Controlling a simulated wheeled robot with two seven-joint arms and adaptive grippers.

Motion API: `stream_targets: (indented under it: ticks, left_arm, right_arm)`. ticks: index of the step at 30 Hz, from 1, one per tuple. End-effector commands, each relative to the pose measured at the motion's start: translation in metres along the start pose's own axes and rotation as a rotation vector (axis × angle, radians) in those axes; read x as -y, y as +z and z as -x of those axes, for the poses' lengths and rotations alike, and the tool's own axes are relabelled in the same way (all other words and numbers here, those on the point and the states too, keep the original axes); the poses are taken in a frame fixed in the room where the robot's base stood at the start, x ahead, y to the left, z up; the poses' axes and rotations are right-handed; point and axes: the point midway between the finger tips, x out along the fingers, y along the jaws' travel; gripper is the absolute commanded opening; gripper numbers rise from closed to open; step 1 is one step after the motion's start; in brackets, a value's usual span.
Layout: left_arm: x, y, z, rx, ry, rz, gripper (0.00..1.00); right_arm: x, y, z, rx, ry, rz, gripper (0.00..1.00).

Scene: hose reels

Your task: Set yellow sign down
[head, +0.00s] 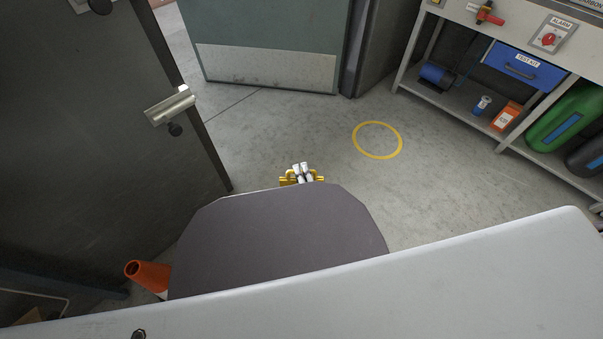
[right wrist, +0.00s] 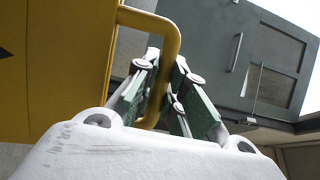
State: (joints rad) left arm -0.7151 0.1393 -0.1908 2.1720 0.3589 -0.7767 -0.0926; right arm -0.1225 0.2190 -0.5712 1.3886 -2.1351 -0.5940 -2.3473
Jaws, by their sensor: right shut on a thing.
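The yellow sign (right wrist: 60,70) fills the left of the right wrist view, with part of a black mark at its edge. Its bent yellow handle (right wrist: 176,40) passes between the fingers of my right gripper (right wrist: 165,92), which is shut on it. In the head view my right gripper (head: 302,172) shows small in the middle, with only bits of the yellow sign (head: 287,181) beside it. A dark rounded shape hides the rest. A yellow ring (head: 357,149) is marked on the floor, right of and beyond the gripper. My left gripper is not in view.
The floor in and around the ring is clear. A shelf bench (head: 455,105) with a blue test kit drawer (head: 525,68) stands at the right.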

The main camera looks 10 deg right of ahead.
Motion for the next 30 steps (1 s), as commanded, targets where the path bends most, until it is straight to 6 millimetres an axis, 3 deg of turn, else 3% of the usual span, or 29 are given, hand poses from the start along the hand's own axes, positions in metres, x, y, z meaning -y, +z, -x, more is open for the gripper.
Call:
stream_targets:
  ticks: [14, 15, 20, 30]
  left_arm:
    - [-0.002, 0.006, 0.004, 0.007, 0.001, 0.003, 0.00]
    - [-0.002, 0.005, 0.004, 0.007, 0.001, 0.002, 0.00]
    - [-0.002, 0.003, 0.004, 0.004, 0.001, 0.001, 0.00]
    - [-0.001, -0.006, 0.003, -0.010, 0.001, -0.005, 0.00]
  right_arm:
    - [-0.001, 0.000, -0.001, 0.000, -0.003, 0.000, 0.00]
    - [-0.002, 0.001, 0.000, 0.000, -0.001, 0.000, 0.15]
    - [-0.003, 0.000, 0.000, 0.000, 0.000, 0.000, 0.34]
    - [-0.003, 0.000, 0.000, 0.000, 0.000, 0.000, 0.34]
